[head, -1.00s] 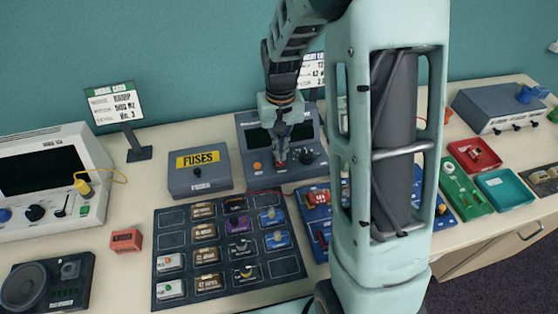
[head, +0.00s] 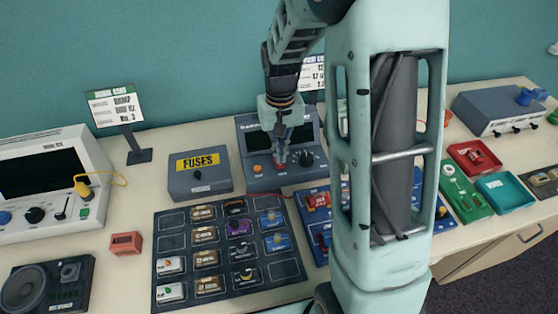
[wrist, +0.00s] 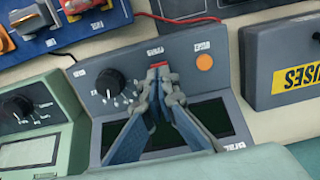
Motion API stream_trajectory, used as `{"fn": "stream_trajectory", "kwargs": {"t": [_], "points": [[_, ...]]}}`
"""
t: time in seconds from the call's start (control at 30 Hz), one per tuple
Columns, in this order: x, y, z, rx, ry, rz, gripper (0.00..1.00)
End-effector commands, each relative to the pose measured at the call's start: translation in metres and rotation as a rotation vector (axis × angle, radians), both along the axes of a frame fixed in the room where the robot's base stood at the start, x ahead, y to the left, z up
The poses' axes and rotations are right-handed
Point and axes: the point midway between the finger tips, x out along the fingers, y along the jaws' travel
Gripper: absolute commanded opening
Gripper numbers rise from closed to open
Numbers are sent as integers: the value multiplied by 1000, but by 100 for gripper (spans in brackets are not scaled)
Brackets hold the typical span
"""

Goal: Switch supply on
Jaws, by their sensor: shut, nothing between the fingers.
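The supply (head: 247,150) is a grey box with a dark display and a sloped front panel, standing at the back middle of the bench. In the wrist view its panel (wrist: 190,60) shows a black knob (wrist: 110,83), an orange round button (wrist: 204,62) and a small red switch (wrist: 159,65) between them. My gripper (head: 280,158) is shut and empty over this panel. In the wrist view its closed fingertips (wrist: 160,78) are right at the red switch and partly cover it. I cannot tell whether they touch it or which way it is set.
The grey FUSES box (head: 200,175) stands close to the left of the supply. A dark board of labelled modules (head: 225,292) lies in front, with a blue board (head: 318,235) to its right. Red (head: 474,157) and teal (head: 505,190) trays are farther right.

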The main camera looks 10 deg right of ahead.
Motion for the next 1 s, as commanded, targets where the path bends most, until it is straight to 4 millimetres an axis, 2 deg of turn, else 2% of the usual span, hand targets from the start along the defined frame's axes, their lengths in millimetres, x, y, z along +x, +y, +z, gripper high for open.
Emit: {"fn": "stream_trajectory", "kwargs": {"t": [1.0], "points": [[0, 0, -12, 0, 1, 0, 0]]}}
